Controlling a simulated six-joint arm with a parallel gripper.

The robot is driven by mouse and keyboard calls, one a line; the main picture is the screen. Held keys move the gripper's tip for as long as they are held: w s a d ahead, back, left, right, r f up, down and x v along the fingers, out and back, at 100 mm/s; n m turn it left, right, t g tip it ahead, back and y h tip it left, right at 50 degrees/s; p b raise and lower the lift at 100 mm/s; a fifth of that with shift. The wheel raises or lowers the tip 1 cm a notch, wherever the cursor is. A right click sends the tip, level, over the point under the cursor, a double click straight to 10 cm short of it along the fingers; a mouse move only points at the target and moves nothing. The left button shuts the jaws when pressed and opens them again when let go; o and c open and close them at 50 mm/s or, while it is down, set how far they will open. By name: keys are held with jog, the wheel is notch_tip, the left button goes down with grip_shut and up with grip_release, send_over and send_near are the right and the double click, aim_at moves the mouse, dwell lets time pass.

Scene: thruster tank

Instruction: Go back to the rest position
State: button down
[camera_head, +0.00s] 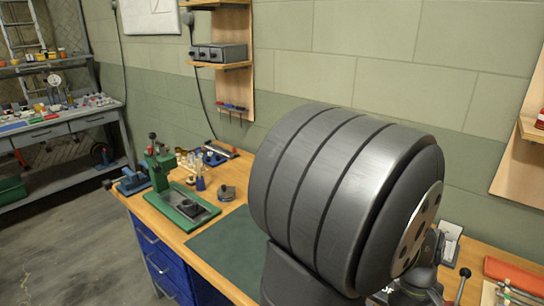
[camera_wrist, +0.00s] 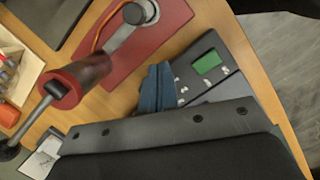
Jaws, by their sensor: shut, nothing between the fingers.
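My gripper (camera_wrist: 158,70) shows in the wrist view as two dark blue fingers side by side beyond the grey mounting plate. They are shut with nothing between them. They appear over the wooden bench (camera_wrist: 117,99), between a dark red base plate (camera_wrist: 171,20) and a grey device with a green display (camera_wrist: 207,62). I cannot tell how high the fingertips are above the bench. I cannot make out the gripper in the head view.
A lever tool with a dark red body (camera_wrist: 88,80) stands close to the gripper's left. In the head view, a green press (camera_head: 186,204) stands at the bench's left end. A green mat (camera_head: 226,247) has bare space. A large ribbed cylinder hides the bench's middle.

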jog(key=shift+w+d+f+m+y, duration=0.15)
jog(key=shift+w+d+m+y, duration=0.3)
jog(key=shift+m, duration=1)
jog(key=shift+w+d+f+m+y, duration=0.15)
jog(key=shift+d+m, duration=0.35)
jog(key=shift+m, duration=0.9)
jog(key=shift+w+d+f+m+y, duration=0.1)
jog(key=shift+w+d+m+y, duration=0.35)
jog(key=shift+m, duration=1)
jog(key=shift+s, duration=0.1)
